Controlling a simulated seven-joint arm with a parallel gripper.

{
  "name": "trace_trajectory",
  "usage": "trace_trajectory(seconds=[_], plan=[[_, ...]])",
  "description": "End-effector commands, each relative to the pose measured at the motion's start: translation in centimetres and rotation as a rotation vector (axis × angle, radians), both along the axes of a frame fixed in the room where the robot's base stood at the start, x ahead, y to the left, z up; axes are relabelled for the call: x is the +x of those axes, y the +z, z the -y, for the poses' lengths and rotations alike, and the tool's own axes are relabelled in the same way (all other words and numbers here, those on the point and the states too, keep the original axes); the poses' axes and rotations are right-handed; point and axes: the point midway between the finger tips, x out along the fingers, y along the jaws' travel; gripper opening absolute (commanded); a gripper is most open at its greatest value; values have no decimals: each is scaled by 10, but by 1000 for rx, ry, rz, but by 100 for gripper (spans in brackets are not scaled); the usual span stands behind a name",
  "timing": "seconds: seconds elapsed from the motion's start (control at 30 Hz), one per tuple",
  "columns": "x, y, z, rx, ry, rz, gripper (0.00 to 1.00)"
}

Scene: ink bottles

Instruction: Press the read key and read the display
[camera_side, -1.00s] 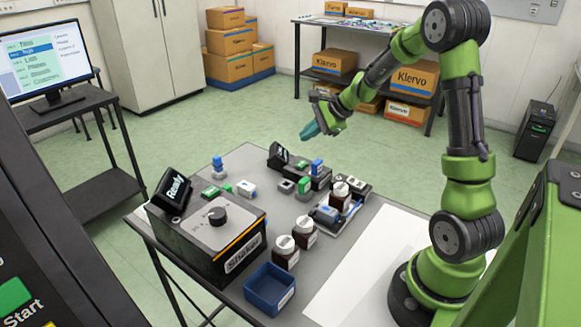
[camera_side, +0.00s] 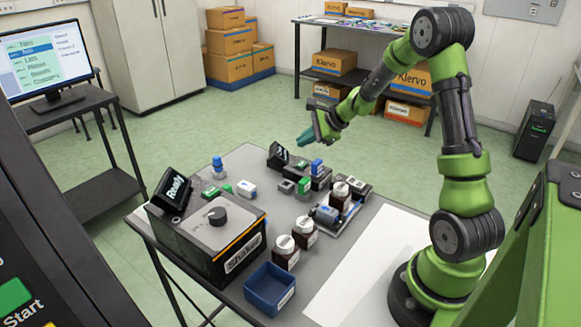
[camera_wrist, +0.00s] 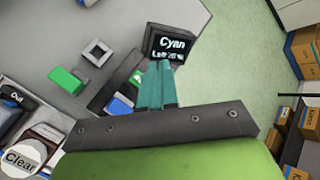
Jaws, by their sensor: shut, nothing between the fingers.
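My gripper (camera_side: 306,138) is shut and empty, held in the air above the far edge of the table. In the wrist view its teal fingers (camera_wrist: 158,74) lie together, their tips overlapping the lower edge of a small black display (camera_wrist: 171,42). The display shows "Cyan" or similar in white, with a second line partly covered and unclear. In the side view the display (camera_side: 278,155) stands tilted at the table's far end, beside a dark unit (camera_side: 320,176) with a blue block (camera_side: 317,166). The blue block (camera_wrist: 120,106) also shows in the wrist view. I cannot tell which part is the read key.
A green block (camera_side: 304,185) and a grey square piece (camera_side: 286,187) sit close by. Several dark bottles with pale caps (camera_side: 285,244), a blue tray (camera_side: 272,284) and a shaker (camera_side: 222,232) with a "Ready" screen (camera_side: 173,190) stand nearer. White paper (camera_side: 372,262) lies clear at right.

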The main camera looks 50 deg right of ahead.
Motion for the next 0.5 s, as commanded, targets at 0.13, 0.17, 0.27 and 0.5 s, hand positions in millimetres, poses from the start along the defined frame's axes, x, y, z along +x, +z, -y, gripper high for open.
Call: trace_trajectory(seconds=[0.13, 0.17, 0.27, 0.5], plan=[[-1, -21, 0, 3, -2, -4, 0], [-1, -25, 0, 2, 0, -3, 0], [0, -34, 0, 2, 0, -2, 0], [0, -43, 0, -1, 1, 0, 0]])
